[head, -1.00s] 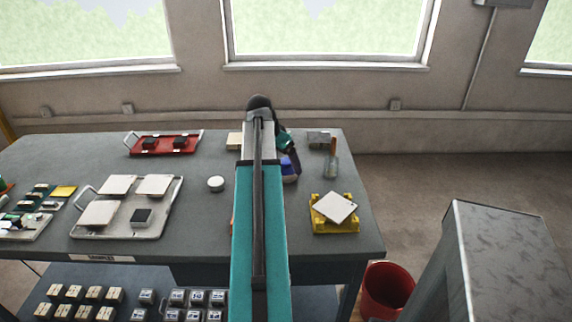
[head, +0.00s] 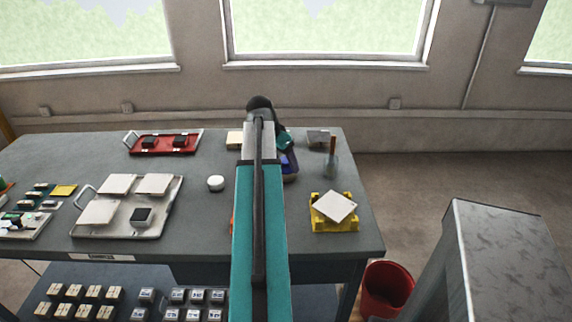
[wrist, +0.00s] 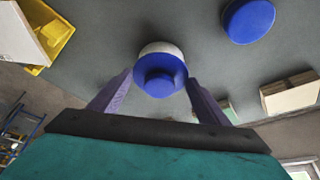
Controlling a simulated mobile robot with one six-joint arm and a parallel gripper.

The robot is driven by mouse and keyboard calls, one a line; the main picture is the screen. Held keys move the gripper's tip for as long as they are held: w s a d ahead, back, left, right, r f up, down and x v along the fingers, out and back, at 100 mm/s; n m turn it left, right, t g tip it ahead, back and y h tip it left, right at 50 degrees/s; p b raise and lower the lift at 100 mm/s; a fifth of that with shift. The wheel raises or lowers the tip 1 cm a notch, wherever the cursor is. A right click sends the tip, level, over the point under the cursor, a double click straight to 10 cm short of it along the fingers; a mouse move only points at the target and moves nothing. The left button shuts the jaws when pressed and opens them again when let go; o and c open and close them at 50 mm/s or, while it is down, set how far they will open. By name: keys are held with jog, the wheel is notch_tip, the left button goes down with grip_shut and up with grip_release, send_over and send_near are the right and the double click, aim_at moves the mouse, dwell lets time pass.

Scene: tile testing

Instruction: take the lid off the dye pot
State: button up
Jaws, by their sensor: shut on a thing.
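The dye pot (wrist: 160,48) shows in the wrist view as a pale rim just behind a round blue lid (wrist: 174,62). The lid has a darker blue knob facing me. My gripper (wrist: 160,78) has its two purple fingers on either side of the lid and is shut on it. I cannot tell whether the lid touches the pot or is apart from it. In the head view my gripper (head: 287,163) is low over the table's right part, mostly hidden behind my teal arm, and the pot cannot be made out there.
A second blue disc (wrist: 248,20) lies on the table. A yellow stand with a white tile (head: 335,206) is at right front. A wooden-handled tool (head: 332,147) stands behind it. A small white round pot (head: 216,183), a tile tray (head: 160,222) and a red tray (head: 165,143) are left.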

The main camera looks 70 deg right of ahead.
aim_at(283, 160)
jog(key=shift+w+d+r, duration=0.1)
jog(key=shift+r, duration=0.1)
jog(key=shift+r+b, duration=0.4)
jog(key=shift+r, duration=1.25)
jog(key=w+a+r+b, duration=0.1)
jog(key=w+a, duration=0.1)
jog(key=a, duration=1.4)
jog(key=shift+w+r+b, duration=0.15)
jog(key=shift+w+b, duration=0.1)
jog(key=shift+b, duration=0.15)
